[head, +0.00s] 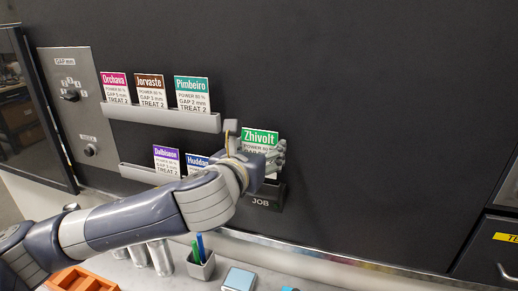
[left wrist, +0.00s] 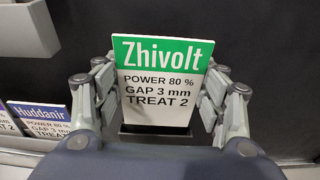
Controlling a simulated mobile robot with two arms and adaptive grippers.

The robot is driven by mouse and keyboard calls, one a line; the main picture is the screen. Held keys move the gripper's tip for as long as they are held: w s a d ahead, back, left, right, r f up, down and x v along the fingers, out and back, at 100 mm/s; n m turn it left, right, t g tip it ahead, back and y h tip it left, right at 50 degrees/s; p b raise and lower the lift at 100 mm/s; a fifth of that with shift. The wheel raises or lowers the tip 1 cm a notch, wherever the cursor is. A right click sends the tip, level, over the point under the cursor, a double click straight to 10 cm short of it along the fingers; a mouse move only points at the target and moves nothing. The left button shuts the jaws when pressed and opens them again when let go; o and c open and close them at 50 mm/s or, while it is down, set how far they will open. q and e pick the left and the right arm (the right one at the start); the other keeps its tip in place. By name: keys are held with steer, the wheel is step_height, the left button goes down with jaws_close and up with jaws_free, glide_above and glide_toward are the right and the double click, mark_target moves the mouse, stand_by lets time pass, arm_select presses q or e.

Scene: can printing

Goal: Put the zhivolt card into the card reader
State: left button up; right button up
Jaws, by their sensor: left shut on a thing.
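The Zhivolt card (head: 260,138), white with a green header, is upright in front of the dark panel. It also shows in the left wrist view (left wrist: 160,85), facing the camera. My left gripper (head: 268,160) is shut on the card, with its fingers at the card's two sides (left wrist: 160,100). In the left wrist view, a dark slot-like edge (left wrist: 140,129) shows at the card's lower edge. I cannot tell whether the card's bottom is inside it. My right gripper is not in view.
An upper rack (head: 160,117) holds the Orchava, Jorvaste and Pimbeiro cards. A lower rack (head: 140,174) holds the Dalbixon and Huddanir cards, partly behind my arm. A grey knob plate (head: 75,130) is at left. A pen cup (head: 201,267) and orange tray (head: 82,280) stand below.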

arm_select(q)
steer(key=shift+p, duration=0.55)
stand_by(0.8)
steer(key=shift+f+b, duration=1.45)
steer(key=shift+f, duration=1)
steer(key=o, duration=1.1)
steer(key=shift+c, duration=0.2)
steer(key=shift+s, duration=0.1)
steer(key=v, duration=1.2)
